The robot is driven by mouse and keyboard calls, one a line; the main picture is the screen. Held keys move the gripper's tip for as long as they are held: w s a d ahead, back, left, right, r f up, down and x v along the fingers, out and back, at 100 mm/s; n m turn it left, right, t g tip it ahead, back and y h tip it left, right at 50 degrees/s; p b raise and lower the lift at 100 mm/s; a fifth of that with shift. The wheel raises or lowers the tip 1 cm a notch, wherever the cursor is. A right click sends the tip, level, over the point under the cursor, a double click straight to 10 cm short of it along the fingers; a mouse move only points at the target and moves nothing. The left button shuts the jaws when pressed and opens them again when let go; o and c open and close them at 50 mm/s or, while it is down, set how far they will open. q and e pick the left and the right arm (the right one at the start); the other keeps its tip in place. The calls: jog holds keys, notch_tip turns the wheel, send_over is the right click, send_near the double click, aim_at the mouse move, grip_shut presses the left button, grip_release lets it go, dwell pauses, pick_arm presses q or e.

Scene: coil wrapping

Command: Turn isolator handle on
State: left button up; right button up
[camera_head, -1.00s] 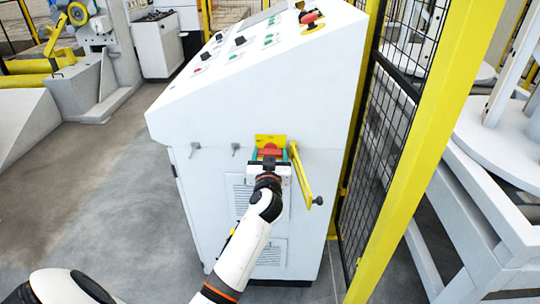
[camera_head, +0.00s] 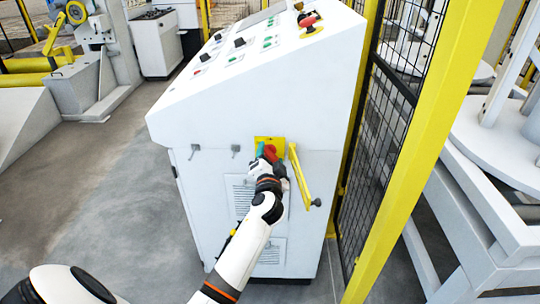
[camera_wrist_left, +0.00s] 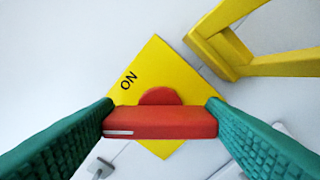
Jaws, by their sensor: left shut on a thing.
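The red isolator handle (camera_head: 271,152) sits on a yellow square plate (camera_head: 278,141) on the sloping cabinet's lower front. In the left wrist view the handle (camera_wrist_left: 160,122) lies between the green fingers of my left gripper (camera_wrist_left: 160,115), which is shut on its two ends. The yellow plate (camera_wrist_left: 158,70) looks turned against the handle, and its "ON" mark shows at the upper left. In the head view my left gripper (camera_head: 266,157) is tilted and partly covers the handle. My right gripper is not in view.
A yellow hinged bar (camera_head: 300,176) stands out just right of the plate; it is close by in the left wrist view (camera_wrist_left: 225,45). The white cabinet (camera_head: 250,105) has buttons and knobs on top. A yellow post (camera_head: 425,150) and mesh fence stand at the right. Open floor lies left.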

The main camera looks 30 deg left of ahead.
pick_arm(q)
jog(key=m+p, duration=0.1)
jog(key=m, duration=0.3)
jog(key=shift+m, duration=0.3)
jog(key=shift+f+m+p, duration=0.15)
jog(key=shift+m+p, duration=0.55)
jog(key=shift+m, duration=1)
jog(key=shift+f+m, duration=0.1)
jog(key=shift+m, duration=0.2)
jog(key=o, duration=0.7)
jog(key=shift+d, duration=0.1)
jog(key=b+v, duration=0.1)
jog(key=v, duration=1.1)
jog(key=shift+w, duration=0.1)
